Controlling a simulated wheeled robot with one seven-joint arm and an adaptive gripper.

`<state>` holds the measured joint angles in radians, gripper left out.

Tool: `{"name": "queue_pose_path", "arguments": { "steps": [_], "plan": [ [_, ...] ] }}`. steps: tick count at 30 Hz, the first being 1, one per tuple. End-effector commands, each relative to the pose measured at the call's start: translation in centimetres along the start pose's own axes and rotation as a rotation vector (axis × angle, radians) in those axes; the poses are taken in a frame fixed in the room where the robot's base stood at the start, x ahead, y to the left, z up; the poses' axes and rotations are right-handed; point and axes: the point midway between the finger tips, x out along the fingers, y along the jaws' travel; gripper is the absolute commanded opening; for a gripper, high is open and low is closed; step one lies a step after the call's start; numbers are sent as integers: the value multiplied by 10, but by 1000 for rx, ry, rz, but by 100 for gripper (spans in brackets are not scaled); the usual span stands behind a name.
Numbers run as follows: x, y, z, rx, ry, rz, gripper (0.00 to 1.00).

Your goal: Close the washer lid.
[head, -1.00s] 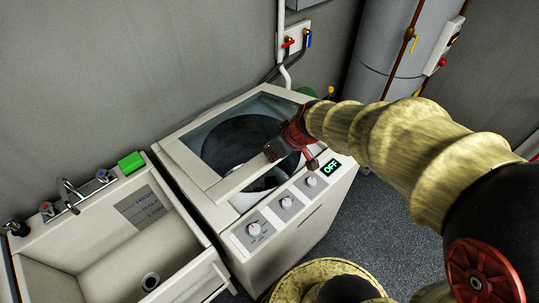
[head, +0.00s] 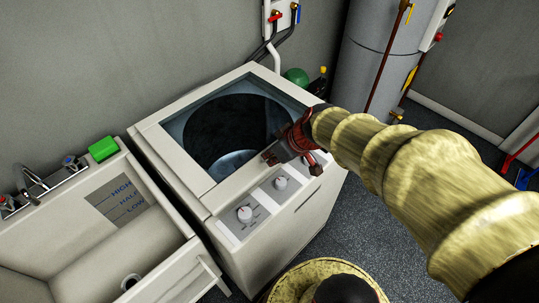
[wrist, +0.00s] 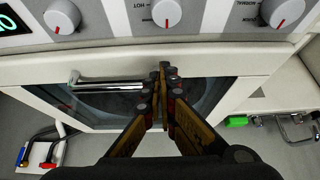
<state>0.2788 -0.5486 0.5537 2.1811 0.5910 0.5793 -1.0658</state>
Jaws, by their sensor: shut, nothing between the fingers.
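The washer (head: 270,235) stands against the wall, right of the sink. Its lid (head: 190,186) lies flat, with its front edge down close behind the control panel and no clear gap. A dark round drum shows through the lid's window. In the wrist view the lid (wrist: 50,68) carries a chrome handle (wrist: 105,84) near its front edge. My gripper (head: 270,157) is at the lid's front edge, right of the middle. Its fingertips (wrist: 164,68) are together and empty, over or touching the lid beside the handle; exact contact is unclear.
The sink (head: 90,245) adjoins the washer's left side, with a green sponge (head: 103,149) on its back edge. Control knobs (head: 245,213) line the washer's front. Hoses and valves (head: 280,14) are on the wall behind. A grey tank (head: 380,60) stands at the back right.

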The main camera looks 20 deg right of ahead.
Motion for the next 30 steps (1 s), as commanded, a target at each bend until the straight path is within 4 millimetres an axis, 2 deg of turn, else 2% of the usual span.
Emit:
{"name": "queue_pose_path", "arguments": {
  "steps": [3, 10, 30],
  "plan": [
    [12, 0, 9, 0, 0, 0, 0],
    [23, 0, 18, 0, 0, 0, 0],
    [28, 0, 22, 1, -4, -2, 0]
  ]
}}
